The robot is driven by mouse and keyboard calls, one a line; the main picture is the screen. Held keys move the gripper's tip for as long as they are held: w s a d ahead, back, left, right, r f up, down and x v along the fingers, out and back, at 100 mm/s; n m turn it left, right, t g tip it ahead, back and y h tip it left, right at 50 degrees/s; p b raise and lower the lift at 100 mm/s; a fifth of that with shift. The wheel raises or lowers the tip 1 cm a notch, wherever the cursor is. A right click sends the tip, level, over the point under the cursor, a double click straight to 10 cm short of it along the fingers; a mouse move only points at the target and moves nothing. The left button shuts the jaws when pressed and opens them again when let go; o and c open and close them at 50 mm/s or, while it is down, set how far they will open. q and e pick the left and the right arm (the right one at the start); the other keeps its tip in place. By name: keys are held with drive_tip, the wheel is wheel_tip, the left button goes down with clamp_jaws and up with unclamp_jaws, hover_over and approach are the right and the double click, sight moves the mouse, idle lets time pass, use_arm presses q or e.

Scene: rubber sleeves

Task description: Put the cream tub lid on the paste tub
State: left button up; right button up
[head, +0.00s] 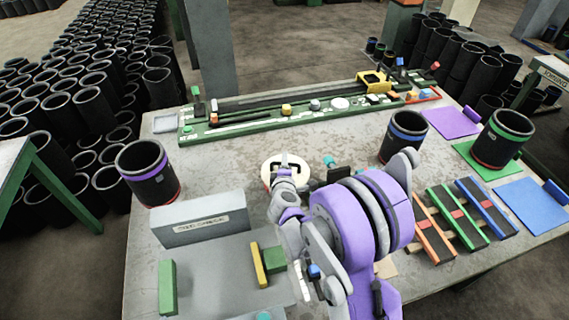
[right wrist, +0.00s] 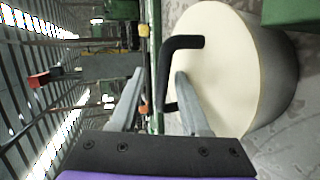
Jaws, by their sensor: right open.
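The cream lid (head: 270,170) is a round cream disc with a black handle, near the middle of the table. In the right wrist view its cream face (right wrist: 225,70) is close, with a pale grey round side (right wrist: 283,80) behind it. I cannot tell whether that side is the paste tub or the lid's own rim. My right gripper (head: 284,186) is at the lid; its open fingers (right wrist: 159,73) appear on either side of the black handle (right wrist: 164,78). Whether they touch it is unclear. My right arm hides part of the table. My left gripper is not in view.
Black sleeves stand at the left (head: 150,180), with a purple band, and at the right (head: 402,135), with a blue band. A grey box (head: 198,220) is at front left. A green-edged fixture (head: 250,128) runs along the back. Coloured slats (head: 434,235) lie at front right.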

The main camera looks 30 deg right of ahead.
drive_tip(key=shift+r, duration=0.1)
drive_tip(key=v, duration=1.2)
drive_tip(key=w+a+r+n+t+y, duration=0.2)
drive_tip(key=a+r+n+t+y, duration=0.35)
drive_tip(key=n, duration=0.95)
drive_tip(key=s+a+r+n+g+y, duration=0.35)
drive_tip(key=a+n, duration=0.45)
drive_tip(key=n, duration=1.1)
drive_tip(key=s+d+f+n+g, duration=0.1)
drive_tip(key=s+f+n+g, duration=0.2)
drive_tip(key=s+n, duration=0.2)
drive_tip(key=s+d+f+n+g+h, duration=0.1)
drive_tip(key=s+n, duration=0.5)
drive_tip(key=n, duration=0.6)
drive_tip(key=s+d+f+n+g, duration=0.2)
drive_tip(key=s+f+n+g, duration=0.3)
drive_tip(key=n, duration=0.4)
drive_tip(key=shift+s+d+f+h, duration=0.3)
drive_tip(key=shift+s+f+h, duration=0.15)
drive_tip(key=shift+s, duration=0.2)
